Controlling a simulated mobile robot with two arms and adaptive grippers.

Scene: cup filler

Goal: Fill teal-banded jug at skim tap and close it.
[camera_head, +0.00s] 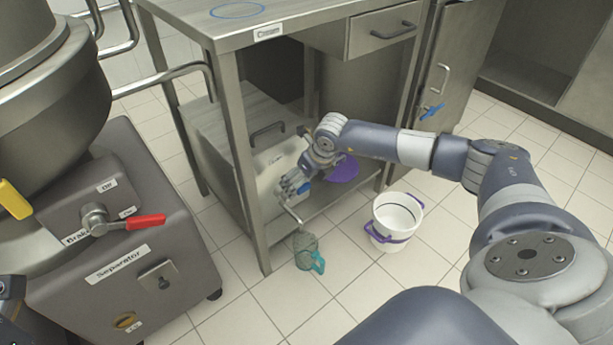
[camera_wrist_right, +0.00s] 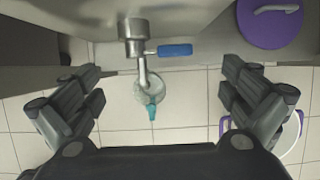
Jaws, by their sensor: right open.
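The jug (camera_head: 305,247) is clear with a teal handle and stands on the floor tiles by the table's front edge. It also shows from above in the wrist view (camera_wrist_right: 142,90), below the tap's spout. Its fill level is too small to tell. The metal tap (camera_wrist_right: 137,32) has a blue lever (camera_wrist_right: 175,50) that points right, crosswise to the spout. My right gripper (camera_head: 297,184) is open at the tap. In the wrist view its fingers (camera_wrist_right: 163,92) are wide apart, with nothing between them touching. Dark parts at the head view's lower left edge may be my left gripper.
A white bucket (camera_head: 397,216) with purple handles stands right of the jug. A purple lid (camera_head: 343,169) lies on the low shelf. The steel table (camera_head: 290,12) overhangs the tap, its leg (camera_head: 243,150) close by. The separator machine (camera_head: 120,260) fills the left.

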